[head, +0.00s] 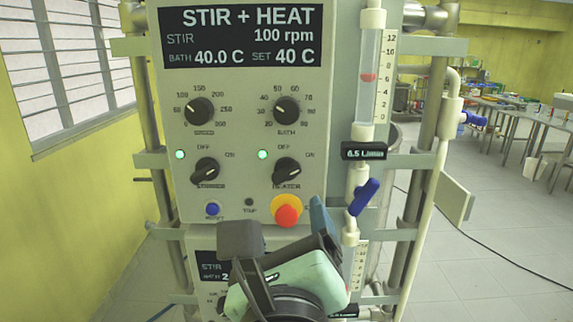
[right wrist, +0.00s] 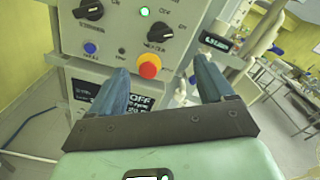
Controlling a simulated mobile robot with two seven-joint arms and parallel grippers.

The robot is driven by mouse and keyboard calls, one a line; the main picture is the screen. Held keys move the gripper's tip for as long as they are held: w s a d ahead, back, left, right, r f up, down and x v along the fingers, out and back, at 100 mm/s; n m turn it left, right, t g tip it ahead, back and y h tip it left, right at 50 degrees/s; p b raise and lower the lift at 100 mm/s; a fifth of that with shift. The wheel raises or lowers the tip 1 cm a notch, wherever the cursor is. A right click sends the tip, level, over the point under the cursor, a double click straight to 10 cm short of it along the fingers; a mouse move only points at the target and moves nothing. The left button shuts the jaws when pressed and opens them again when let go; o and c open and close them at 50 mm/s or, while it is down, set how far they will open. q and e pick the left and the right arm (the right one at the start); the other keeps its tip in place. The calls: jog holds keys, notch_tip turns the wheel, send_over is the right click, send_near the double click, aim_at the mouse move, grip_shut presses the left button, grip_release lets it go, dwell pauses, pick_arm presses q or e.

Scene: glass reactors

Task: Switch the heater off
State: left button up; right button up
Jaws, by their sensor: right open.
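The heater switch (head: 286,172) is a black rotary knob at the lower right of the grey control panel (head: 240,110). Its pointer is turned up and right, towards ON, and the green lamp (head: 262,154) above it is lit. The switch also shows at the top of the right wrist view (right wrist: 160,34). My right gripper (head: 281,230) is open and empty, below the switch and in front of the panel's lower edge. Its two fingers stand apart, pointing at the panel. The panel display (head: 240,35) reads 100 rpm, bath 40.0 C, set 40 C. My left gripper is not in view.
A red stop button (head: 287,212) on a yellow collar sits just below the heater switch. The stirrer switch (head: 205,171) is to its left. A blue valve handle (head: 363,197) and a flow tube (head: 369,75) stand to the right. A second panel (head: 209,268) is below.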

aim_at(286, 177)
jog(key=w+p, duration=0.2)
jog(key=w, duration=1.1)
jog(key=shift+w+p, duration=0.4)
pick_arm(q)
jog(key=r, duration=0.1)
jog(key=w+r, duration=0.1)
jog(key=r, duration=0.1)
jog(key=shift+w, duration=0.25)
pick_arm(e)
jog(key=c, duration=1)
jog(key=shift+c, duration=0.2)
